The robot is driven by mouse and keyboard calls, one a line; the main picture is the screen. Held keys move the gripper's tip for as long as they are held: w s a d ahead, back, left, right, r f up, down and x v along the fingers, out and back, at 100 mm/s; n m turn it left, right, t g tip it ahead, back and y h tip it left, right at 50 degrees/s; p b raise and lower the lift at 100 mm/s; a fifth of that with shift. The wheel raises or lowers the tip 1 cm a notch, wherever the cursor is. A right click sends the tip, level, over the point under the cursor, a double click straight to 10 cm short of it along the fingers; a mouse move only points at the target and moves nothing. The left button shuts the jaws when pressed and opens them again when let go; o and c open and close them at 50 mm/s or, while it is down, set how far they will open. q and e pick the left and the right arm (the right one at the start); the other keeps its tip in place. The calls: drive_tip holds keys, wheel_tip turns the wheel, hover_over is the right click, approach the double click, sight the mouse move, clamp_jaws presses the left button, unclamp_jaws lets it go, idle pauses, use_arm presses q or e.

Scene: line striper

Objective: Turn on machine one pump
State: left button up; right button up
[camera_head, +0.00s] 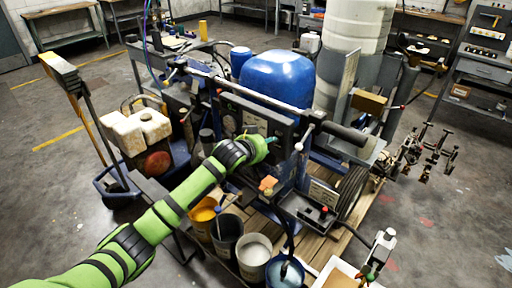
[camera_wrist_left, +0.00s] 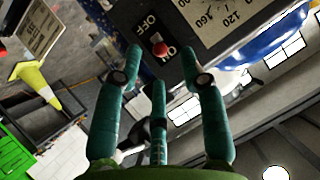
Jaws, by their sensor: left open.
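The line striper (camera_head: 275,75) stands in the middle of the head view, with a dark control panel (camera_head: 245,118) facing my left arm. In the left wrist view, a red-tipped switch (camera_wrist_left: 160,48) sits on the dark panel beside white OFF and ON lettering. I cannot tell which position it is in. My left gripper (camera_head: 271,143) is at the panel, its fingers mostly hidden by the hand in the head view. In the left wrist view the teal fingers (camera_wrist_left: 162,62) are spread open and empty, with the switch between and just beyond their tips.
A round gauge (camera_wrist_left: 215,20) is close to the switch. A long bar with a black grip (camera_head: 345,133) crosses above the panel. Several buckets (camera_head: 253,250) stand below my arm. A yellow-topped post (camera_head: 60,70) is at left; open floor lies beyond.

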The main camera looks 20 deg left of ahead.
use_arm(q)
drive_tip(key=v, duration=0.6)
drive_tip(key=shift+s+r, duration=0.15)
drive_tip(key=shift+s, duration=0.25)
drive_tip(key=s+a+f+n+g+y+b, duration=0.1)
drive_tip(key=s+a+f, duration=0.1)
drive_tip(key=f, duration=0.8)
drive_tip(key=s+a+f+g+b, duration=0.1)
drive_tip(key=f+g, duration=0.1)
drive_tip(key=f, duration=0.8)
drive_tip(key=s+a+f+n+g+b, duration=0.1)
drive_tip(key=s+f+g, duration=0.1)
drive_tip(key=s+f, duration=0.7)
drive_tip(key=s+a+f+g+b, duration=0.1)
drive_tip(key=s+f, duration=0.4)
drive_tip(key=f, duration=0.8)
drive_tip(key=s+d+f+g, duration=0.1)
drive_tip(key=s+f, duration=0.5)
drive_tip(key=s, duration=0.6)
drive_tip(key=s+d+f+g+b, duration=0.1)
drive_tip(key=s+d+f+g, duration=0.1)
drive_tip(key=s+f, duration=0.5)
drive_tip(key=s+d+f+g+b, duration=0.1)
drive_tip(key=s+f, duration=0.6)
drive_tip(key=s, duration=1.2)
drive_tip(key=shift+d+g+y, duration=0.3)
drive_tip(key=shift+g, duration=0.5)
